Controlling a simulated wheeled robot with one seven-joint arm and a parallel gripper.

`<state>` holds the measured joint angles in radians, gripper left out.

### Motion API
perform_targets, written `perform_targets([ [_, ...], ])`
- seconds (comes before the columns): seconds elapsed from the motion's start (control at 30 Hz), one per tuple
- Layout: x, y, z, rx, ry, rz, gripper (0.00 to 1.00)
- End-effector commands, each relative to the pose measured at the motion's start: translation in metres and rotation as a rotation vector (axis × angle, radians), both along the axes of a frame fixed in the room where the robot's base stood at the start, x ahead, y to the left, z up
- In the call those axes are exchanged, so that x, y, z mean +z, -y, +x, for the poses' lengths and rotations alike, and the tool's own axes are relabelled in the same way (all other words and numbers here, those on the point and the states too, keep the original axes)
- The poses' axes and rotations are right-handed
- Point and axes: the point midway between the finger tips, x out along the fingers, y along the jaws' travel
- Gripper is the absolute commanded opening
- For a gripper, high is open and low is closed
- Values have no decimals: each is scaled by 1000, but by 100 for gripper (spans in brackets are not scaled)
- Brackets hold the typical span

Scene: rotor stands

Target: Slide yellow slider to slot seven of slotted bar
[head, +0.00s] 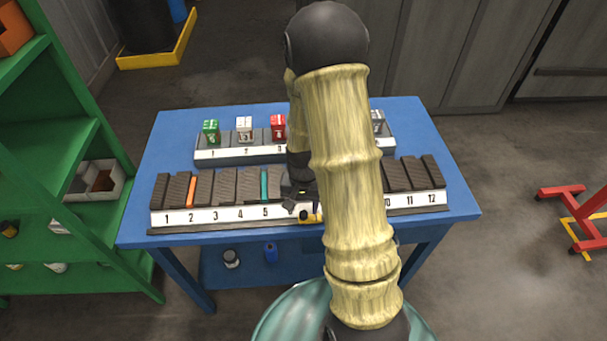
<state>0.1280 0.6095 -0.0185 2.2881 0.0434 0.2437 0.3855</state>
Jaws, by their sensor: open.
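The slotted bar (228,216) lies along the front of the blue table, with dark blocks over a white number strip. A yellow piece, apparently the yellow slider (311,217), shows low at the bar's front, right of number 5 and around where 7 belongs. Its exact slot cannot be told. My gripper (298,207) is open, pointing down just above and left of the yellow piece. Whether the fingers are around it or touching it is hidden.
An orange slider (192,191) stands near slot 2 and a teal slider (263,184) near slot 5. Behind is a grey numbered rack (228,153) with green (211,131), white (244,129) and red (278,127) blocks. A green shelf (75,150) stands left of the table.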

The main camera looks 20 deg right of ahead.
Motion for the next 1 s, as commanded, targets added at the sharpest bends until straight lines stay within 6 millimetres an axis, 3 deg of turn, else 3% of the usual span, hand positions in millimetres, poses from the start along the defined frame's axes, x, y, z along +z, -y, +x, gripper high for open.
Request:
perform_targets([
  [0.8,135,0,1,3,5,-1,45],
  [1.0,148,0,0,1,1,-1,45],
])
